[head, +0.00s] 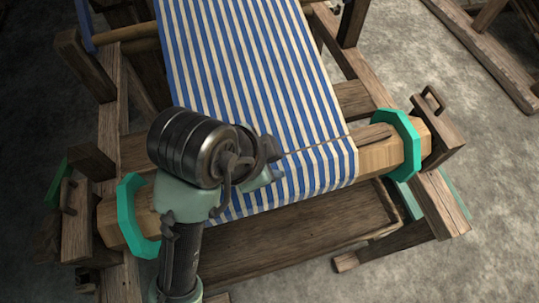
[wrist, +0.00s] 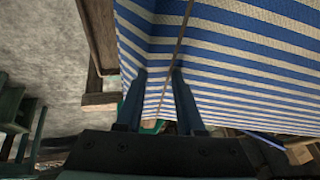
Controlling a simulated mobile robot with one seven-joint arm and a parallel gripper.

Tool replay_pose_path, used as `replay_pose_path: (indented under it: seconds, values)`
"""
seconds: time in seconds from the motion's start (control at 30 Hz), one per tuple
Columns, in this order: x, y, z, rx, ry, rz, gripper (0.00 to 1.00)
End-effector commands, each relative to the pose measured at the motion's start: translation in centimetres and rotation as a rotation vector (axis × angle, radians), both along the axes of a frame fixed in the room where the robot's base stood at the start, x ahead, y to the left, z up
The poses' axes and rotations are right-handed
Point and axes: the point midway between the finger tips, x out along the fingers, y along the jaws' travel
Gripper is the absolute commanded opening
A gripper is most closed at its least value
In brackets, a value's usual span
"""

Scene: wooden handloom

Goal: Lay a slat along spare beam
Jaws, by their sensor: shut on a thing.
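A thin brown slat (head: 316,145) runs over the blue-and-white striped cloth, roughly along the wooden beam (head: 374,155) with teal end flanges. Its right part reaches the bare wood near the right flange. My gripper (head: 270,165) is over the cloth left of the beam's middle, at the slat's left part. The exact grip is dark and hard to see. I cannot tell whether the slat touches the cloth along its length.
The striped cloth (head: 250,70) stretches up from the beam. The teal flanges stand at the beam's left (head: 131,215) and right (head: 403,145) ends. A wooden bracket with a handle (head: 438,125) is at the right. A wooden board (head: 300,235) lies below. Concrete floor is clear at the lower right.

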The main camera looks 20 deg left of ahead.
Motion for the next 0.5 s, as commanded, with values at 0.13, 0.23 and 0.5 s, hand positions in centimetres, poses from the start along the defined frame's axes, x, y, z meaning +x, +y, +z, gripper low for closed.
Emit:
replay_pose_path:
  seconds: [0.13, 0.23, 0.5]
  values:
    - [-0.08, 0.01, -0.08, -0.003, 0.006, 0.005, 0.0]
    - [-0.07, 0.01, -0.09, -0.002, 0.006, 0.004, 0.43]
    - [-0.05, 0.0, -0.07, -0.002, 0.004, 0.003, 0.72]
